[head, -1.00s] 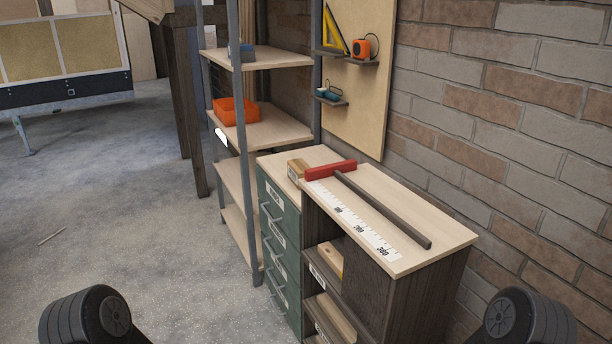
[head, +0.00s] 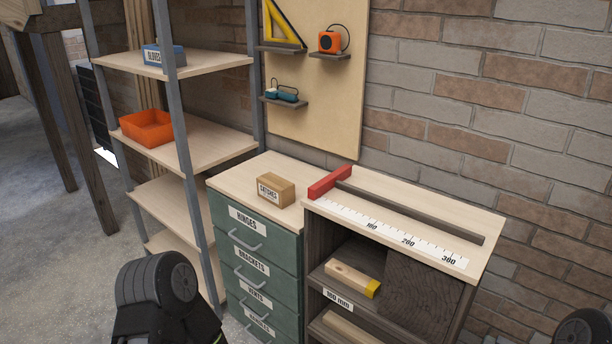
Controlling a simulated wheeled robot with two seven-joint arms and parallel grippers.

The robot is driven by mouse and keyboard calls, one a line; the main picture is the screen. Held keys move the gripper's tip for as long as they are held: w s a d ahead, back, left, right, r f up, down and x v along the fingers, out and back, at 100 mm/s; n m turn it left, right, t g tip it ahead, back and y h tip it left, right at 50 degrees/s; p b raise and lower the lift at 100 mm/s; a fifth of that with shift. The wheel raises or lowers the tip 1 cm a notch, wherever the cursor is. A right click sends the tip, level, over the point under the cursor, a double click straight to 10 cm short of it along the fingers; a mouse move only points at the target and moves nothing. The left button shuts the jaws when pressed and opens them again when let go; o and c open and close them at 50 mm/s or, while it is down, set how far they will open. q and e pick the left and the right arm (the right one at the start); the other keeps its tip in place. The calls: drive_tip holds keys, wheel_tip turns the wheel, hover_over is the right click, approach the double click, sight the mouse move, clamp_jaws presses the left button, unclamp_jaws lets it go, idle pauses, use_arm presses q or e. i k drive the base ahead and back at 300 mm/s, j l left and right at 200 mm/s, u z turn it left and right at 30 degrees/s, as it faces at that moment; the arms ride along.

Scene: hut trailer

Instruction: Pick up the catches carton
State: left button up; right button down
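The catches carton (head: 276,190) is a small brown cardboard box with a white label on its front. Parts of my two arms show at the bottom left and bottom right corners, apart from the carton. Neither gripper's fingers can be seen.
A red stop (head: 329,182) with a dark bar and a ruler lies on the neighbouring bench top (head: 480,220). A shelf rack (head: 190,200) with an orange bin (head: 147,128) stands left. A pegboard (head: 330,105) and brick wall are behind. The cabinet top's front left is clear.

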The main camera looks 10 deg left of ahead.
sight(275, 190)
drive_tip(key=i+j+z, duration=0.3)
drive_tip(key=j+z, duration=0.2)
drive_tip(key=j, duration=0.45)
drive_tip(key=i+j+z, duration=0.15)
drive_tip(key=j+z, duration=0.35)
drive_tip(key=j, duration=0.5)
drive_tip(key=k+j+z, duration=0.1)
drive_tip(key=j+z, duration=0.4)
drive_tip(key=j, duration=0.55)
